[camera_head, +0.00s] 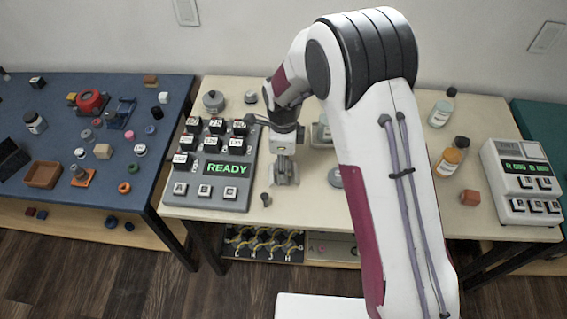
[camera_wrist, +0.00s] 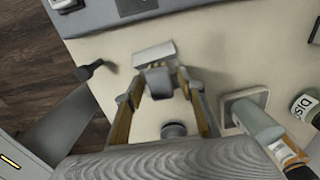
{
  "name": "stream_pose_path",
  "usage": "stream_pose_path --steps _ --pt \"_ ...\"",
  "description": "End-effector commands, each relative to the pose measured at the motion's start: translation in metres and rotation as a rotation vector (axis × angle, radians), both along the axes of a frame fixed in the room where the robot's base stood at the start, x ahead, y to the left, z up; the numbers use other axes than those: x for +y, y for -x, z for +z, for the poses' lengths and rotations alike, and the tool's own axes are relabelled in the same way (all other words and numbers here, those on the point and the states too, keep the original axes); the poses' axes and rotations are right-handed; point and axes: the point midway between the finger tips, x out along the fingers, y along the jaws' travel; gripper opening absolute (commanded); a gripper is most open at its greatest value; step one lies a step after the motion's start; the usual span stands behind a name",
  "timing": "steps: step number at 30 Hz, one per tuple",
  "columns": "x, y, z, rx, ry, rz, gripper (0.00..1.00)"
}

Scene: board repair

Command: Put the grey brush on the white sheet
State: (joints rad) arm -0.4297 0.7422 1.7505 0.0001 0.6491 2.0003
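In the wrist view a grey piece (camera_wrist: 158,82) with a paler grey bar at its far end (camera_wrist: 153,53) lies between my fingertips; I take it for the grey brush. In the head view the grey shape (camera_head: 286,179) under my gripper seems to be the same piece, partly mixed with the fingers. I cannot make out a white sheet; the arm hides part of the table.
The button panel (camera_head: 207,203) reading READY stands left. A small dark peg (camera_head: 265,199) stands near the table's front edge. A grey disc (camera_wrist: 173,128) lies close to the fingers. A bottle on a pale stand (camera_wrist: 259,121) is near the right finger. Bottles (camera_head: 452,156) stand farther right.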

Motion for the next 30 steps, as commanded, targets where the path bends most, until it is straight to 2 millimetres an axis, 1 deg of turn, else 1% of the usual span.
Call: stream_pose_path --steps 8,14,20,30 --pt "0.0 0.0 0.001 -0.001 0.0 0.0 0.39" --pt "0.0 0.0 0.009 -0.001 -0.001 0.0 0.39" --pt "0.0 -0.001 0.03 -0.002 -0.001 0.0 0.39" --pt "0.0 -0.001 0.082 -0.004 -0.002 0.0 0.39"
